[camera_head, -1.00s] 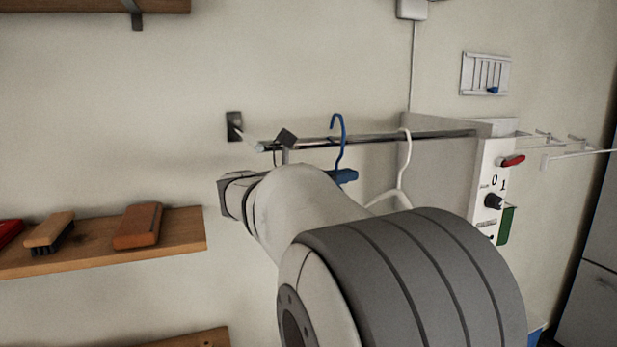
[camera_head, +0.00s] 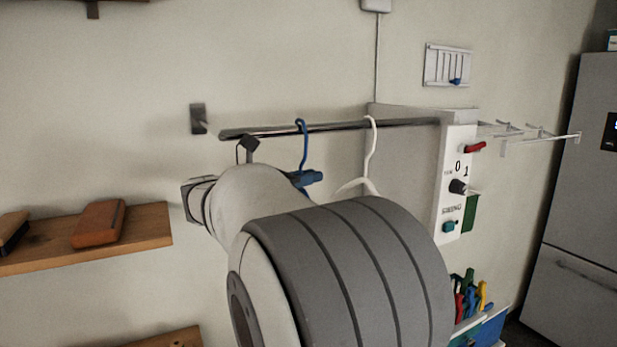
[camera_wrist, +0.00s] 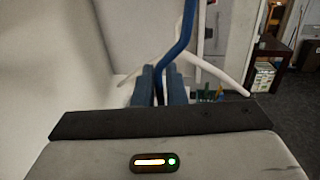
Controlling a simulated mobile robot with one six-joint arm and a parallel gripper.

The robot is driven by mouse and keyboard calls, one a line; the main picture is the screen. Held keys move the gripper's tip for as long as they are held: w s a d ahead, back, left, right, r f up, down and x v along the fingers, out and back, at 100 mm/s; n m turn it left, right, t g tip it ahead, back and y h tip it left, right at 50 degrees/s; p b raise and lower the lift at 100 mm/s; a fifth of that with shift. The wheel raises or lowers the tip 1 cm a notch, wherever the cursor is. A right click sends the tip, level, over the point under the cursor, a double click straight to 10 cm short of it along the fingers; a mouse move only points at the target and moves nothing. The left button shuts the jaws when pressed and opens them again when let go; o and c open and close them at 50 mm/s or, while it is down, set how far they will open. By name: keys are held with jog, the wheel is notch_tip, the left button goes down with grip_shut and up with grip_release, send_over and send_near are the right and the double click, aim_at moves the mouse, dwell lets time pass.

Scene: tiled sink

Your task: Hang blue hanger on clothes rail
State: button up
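The blue hanger (camera_head: 303,140) is upright with its hook over the rail. Its hook top is just above the bar, close to it; contact is hard to tell. My gripper's blue fingers (camera_head: 309,179) are at the hanger's neck, below the rail, partly hidden by my arm. In the wrist view, the fingers (camera_wrist: 159,87) stand on either side of the blue hanger's stem (camera_wrist: 177,48) and appear closed on it. The hanger's lower part is hidden.
A white hanger (camera_head: 371,150) hangs on the rail to the right of the blue one. The white panel (camera_head: 455,185) with switches closes the rail's right end. A wooden shelf (camera_head: 150,230) is at left. Clothes pegs (camera_head: 468,292) stand in a container at lower right.

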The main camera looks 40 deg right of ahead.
jog(key=o, duration=0.4)
jog(key=shift+a, duration=0.1)
jog(key=a+b, duration=0.1)
jog(key=a, duration=0.6)
jog(key=shift+w+a+b, duration=0.15)
jog(key=shift+a+b, duration=0.15)
jog(key=shift+a, duration=0.05)
jog(key=s+a+f+m+t+y, duration=0.1)
jog(key=s+a+f+m+y, duration=0.2)
jog(key=f, duration=0.5)
jog(key=s+a+f+m+y, duration=0.25)
jog(key=s+f+y, duration=0.2)
jog(key=f, duration=0.45)
jog(key=shift+s+a+f+m+t+y, duration=0.45)
jog(key=shift+s+a+f+m+y, duration=0.65)
jog(key=shift+a+f+m+y, duration=1.1)
jog(key=shift+s+a+f+m+t+y, duration=0.5)
jog(key=shift+s+a+f+m+y, duration=0.7)
jog(key=shift+a+f+m, duration=1.05)
jog(key=shift+s+a+f+m+t+y, duration=0.45)
jog(key=shift+s+a+f+m+y, duration=0.55)
jog(key=shift+a+f+m+y, duration=1.3)
jog(key=shift+a+r+n+h, duration=0.45)
jog(key=shift+a+r+n, duration=0.1)
jog(key=shift+r+n, duration=0.25)
